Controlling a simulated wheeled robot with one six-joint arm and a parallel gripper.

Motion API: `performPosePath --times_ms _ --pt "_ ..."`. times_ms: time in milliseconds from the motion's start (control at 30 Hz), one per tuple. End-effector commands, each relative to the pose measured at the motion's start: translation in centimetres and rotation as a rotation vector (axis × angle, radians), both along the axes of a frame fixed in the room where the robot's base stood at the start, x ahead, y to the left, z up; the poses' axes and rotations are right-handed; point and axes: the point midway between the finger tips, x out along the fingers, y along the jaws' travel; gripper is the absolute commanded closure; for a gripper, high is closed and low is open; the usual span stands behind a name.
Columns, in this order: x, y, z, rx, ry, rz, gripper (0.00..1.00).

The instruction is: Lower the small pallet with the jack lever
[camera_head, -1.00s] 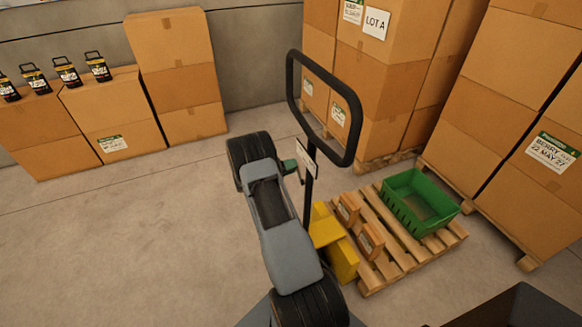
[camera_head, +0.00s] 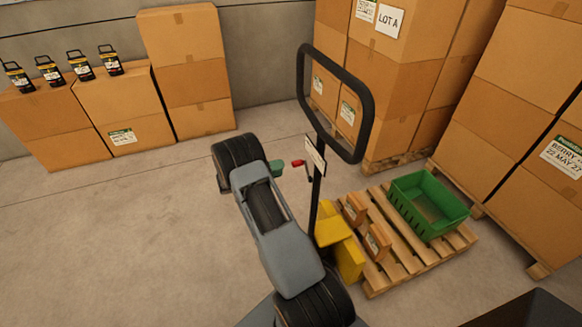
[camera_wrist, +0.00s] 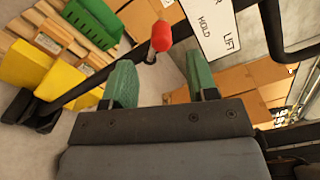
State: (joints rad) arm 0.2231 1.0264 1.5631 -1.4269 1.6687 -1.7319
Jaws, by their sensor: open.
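The jack lever has a red knob (camera_head: 298,163), which points left from the jack's black mast. In the wrist view the red knob (camera_wrist: 161,36) is just beyond my fingertips, between them from this angle. My gripper (camera_head: 277,168) is open and empty, a short gap left of the knob. Its green fingers (camera_wrist: 160,80) stand apart in the wrist view. A white plate (camera_wrist: 208,32) behind the lever reads HOLD and LIFT, with a third word cut off. The small pallet (camera_head: 400,237) sits at the yellow jack body (camera_head: 340,245); its exact height is unclear.
A green crate (camera_head: 430,205) and two small boxes (camera_head: 377,240) are on the pallet. The black loop handle (camera_head: 366,125) rises above the lever. Tall carton stacks stand behind and right. Floor at left is clear.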

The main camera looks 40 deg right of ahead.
Motion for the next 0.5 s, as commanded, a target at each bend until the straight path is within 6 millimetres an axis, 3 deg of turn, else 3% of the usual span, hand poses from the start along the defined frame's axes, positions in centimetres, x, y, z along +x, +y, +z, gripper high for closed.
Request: performPosePath --times_ms 200,500 --pt "1.4 3.3 -0.1 -0.001 -0.001 0.002 0.47" --pt "2.1 5.0 -0.1 0.000 0.001 0.000 0.47"
